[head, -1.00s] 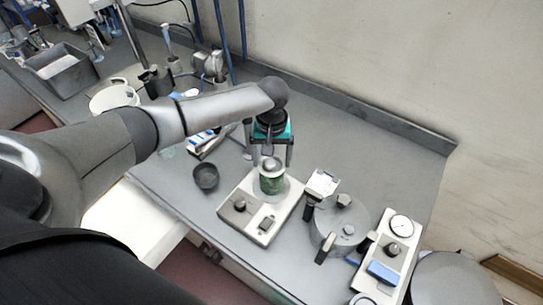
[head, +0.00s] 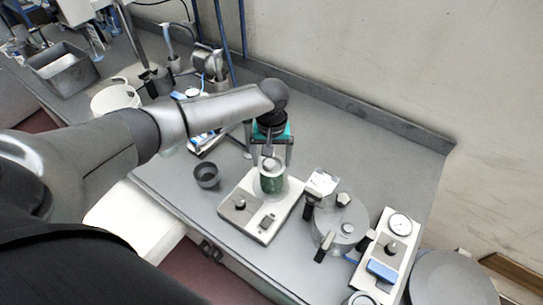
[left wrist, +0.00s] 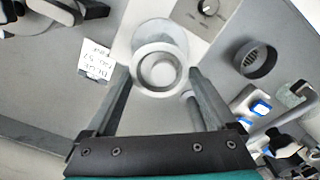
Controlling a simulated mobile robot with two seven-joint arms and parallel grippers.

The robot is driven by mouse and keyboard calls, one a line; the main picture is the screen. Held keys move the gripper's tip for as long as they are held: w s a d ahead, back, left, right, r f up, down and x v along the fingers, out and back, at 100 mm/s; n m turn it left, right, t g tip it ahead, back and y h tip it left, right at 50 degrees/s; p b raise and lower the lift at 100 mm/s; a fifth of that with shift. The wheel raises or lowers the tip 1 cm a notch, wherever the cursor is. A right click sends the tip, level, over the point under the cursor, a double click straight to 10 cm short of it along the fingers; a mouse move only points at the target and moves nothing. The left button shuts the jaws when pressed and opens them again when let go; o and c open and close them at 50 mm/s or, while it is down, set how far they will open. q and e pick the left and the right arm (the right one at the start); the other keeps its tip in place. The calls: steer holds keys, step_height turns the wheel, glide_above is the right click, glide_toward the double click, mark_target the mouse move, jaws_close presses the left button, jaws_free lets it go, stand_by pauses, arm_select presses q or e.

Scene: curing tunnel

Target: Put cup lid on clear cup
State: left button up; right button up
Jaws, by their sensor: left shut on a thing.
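The clear cup (head: 271,185) has something green inside and stands upright on the white-framed plate device. The round pale grey cup lid (head: 269,164) is at the top of the cup. My left gripper (head: 271,162) points down over the cup, with its fingers either side of the lid. In the left wrist view the lid (left wrist: 157,72) shows as a ring between the fingertips of the left gripper (left wrist: 157,80), which is shut on it. I cannot tell whether the lid is seated on the rim. My right gripper is not in view.
The plate device (head: 239,220) has a knob. A dark small bowl (head: 207,176) is to its left. A round grey lidded pot (head: 340,222) and a gauge box (head: 387,252) stand to the right. A white label card (head: 321,183) is close by the cup. Bench is clear at the back right.

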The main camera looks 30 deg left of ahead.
arm_select(q)
steer(key=shift+f+p, duration=0.1)
steer(key=shift+p, duration=0.2)
stand_by(0.5)
steer(key=shift+f, duration=0.35)
stand_by(0.7)
steer(key=o, duration=1)
step_height(320, 180, up, 2)
steer(key=p, duration=0.3)
steer(key=shift+r, duration=2.5)
